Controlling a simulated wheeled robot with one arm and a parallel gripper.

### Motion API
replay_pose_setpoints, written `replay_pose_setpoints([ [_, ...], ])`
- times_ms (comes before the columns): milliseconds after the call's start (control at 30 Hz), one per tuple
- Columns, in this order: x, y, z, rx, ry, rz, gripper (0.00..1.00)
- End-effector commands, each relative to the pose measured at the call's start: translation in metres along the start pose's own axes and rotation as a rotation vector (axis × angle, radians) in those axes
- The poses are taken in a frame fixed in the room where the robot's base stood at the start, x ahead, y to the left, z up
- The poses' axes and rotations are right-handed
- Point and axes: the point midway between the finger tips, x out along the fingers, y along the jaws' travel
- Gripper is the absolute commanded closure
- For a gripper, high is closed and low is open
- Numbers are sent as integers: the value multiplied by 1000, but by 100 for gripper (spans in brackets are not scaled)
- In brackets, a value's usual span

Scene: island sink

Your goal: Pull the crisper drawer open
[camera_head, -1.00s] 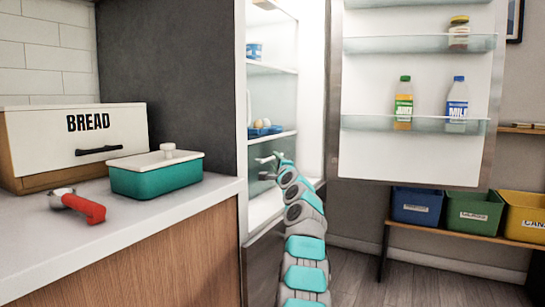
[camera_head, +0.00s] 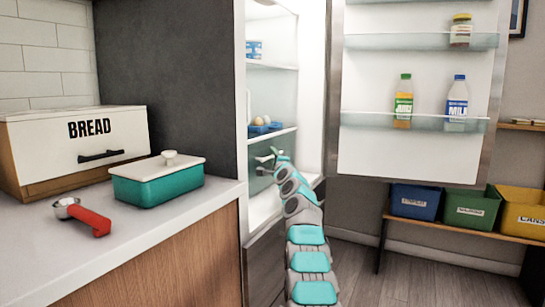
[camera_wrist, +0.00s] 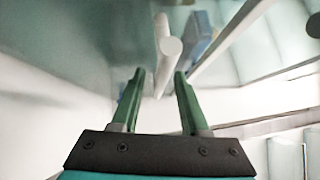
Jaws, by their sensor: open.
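The crisper drawer (camera_head: 257,182) sits low inside the open fridge, below the shelf with eggs. Its pale green, see-through front fills much of the wrist view (camera_wrist: 75,45). A white bar handle (camera_wrist: 169,48) stands out from that front. My gripper (camera_head: 266,159) reaches into the fridge at the drawer. In the wrist view its two green fingers (camera_wrist: 159,78) are apart, and the bar's near part shows in line with the gap between them. I cannot tell whether either finger touches the bar. My gripper and arm hide part of the drawer in the head view.
The fridge door (camera_head: 415,150) stands open to the right, with juice (camera_head: 403,104) and milk (camera_head: 457,100) bottles on its shelf. A counter (camera_head: 150,228) at left holds a bread box (camera_head: 60,150), teal dish (camera_head: 160,185) and red-handled scoop (camera_head: 90,218). Bins (camera_head: 470,210) stand at right.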

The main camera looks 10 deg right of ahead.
Motion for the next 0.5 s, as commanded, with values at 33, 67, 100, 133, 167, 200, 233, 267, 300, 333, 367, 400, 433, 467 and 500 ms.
replay_pose_setpoints([
  [33, 0, 0, 0, 0, 0, 0, 55],
  [67, 0, 0, 0, 0, 0, 0, 55],
  [100, 0, 0, 0, 0, 0, 0, 55],
  [133, 0, 0, 0, 0, 0, 0, 59],
  [167, 0, 0, 0, 0, 0, 0, 62],
  [200, 0, 0, 0, 0, 0, 0, 66],
  [233, 0, 0, 0, 0, 0, 0, 70],
  [267, 0, 0, 0, 0, 0, 0, 73],
  [300, 0, 0, 0, 0, 0, 0, 78],
  [333, 0, 0, 0, 0, 0, 0, 81],
  [367, 0, 0, 0, 0, 0, 0, 84],
  [400, 0, 0, 0, 0, 0, 0, 89],
  [433, 0, 0, 0, 0, 0, 0, 92],
  [467, 0, 0, 0, 0, 0, 0, 96],
  [500, 0, 0, 0, 0, 0, 0, 100],
])
